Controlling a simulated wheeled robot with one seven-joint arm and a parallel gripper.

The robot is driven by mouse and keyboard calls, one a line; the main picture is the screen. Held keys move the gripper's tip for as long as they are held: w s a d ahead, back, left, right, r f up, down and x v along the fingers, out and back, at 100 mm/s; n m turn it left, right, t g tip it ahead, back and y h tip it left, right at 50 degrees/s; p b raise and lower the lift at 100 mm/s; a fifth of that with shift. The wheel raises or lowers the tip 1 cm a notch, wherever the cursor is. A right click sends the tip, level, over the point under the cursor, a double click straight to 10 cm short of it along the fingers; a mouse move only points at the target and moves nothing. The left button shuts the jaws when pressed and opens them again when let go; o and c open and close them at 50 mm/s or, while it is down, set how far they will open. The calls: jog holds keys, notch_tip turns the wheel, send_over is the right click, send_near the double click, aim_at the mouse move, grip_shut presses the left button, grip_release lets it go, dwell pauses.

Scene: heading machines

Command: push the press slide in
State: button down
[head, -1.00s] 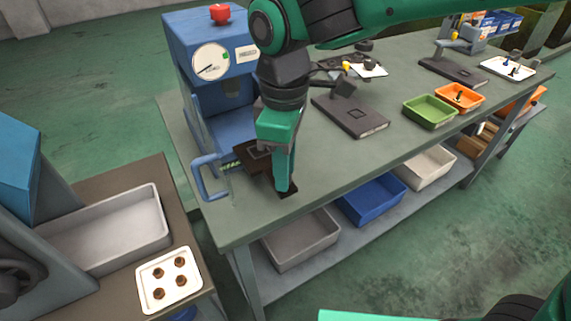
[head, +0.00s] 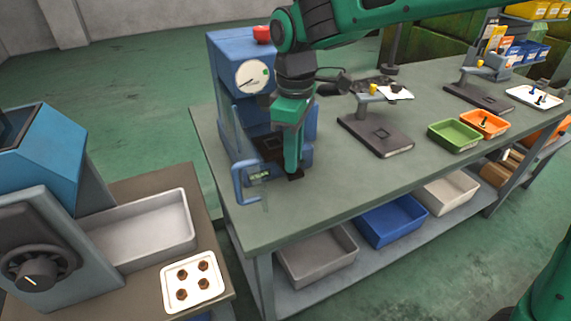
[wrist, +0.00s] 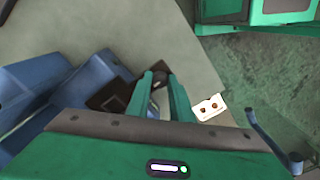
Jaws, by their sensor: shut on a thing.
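The blue press (head: 240,57) stands at the left end of the workbench, with a round gauge and a red knob on top. Its dark slide (head: 270,144) lies low at the press's front and shows partly; in the wrist view the dark slide (wrist: 112,96) is left of my fingers. My gripper (head: 293,171) points down at the slide's outer end, close in front of the press. In the wrist view my gripper (wrist: 162,82) is shut on a dark knob-like part at that end. The fingers hide part of the slide.
A blue handle (head: 241,184) stands up at the press's front left, close to my gripper. A dark flat fixture (head: 375,136) and a green bin (head: 455,135) lie to the right on the bench (head: 340,185). A white tray of nuts (head: 190,282) is on the side table.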

jog(key=shift+w, duration=0.15)
jog(key=c, duration=1.6)
grip_release()
jog(key=shift+o, duration=0.2)
jog(key=shift+r, duration=0.1)
notch_tip(320, 180, up, 11)
jog(key=shift+f, duration=0.2)
jog(key=shift+c, duration=0.4)
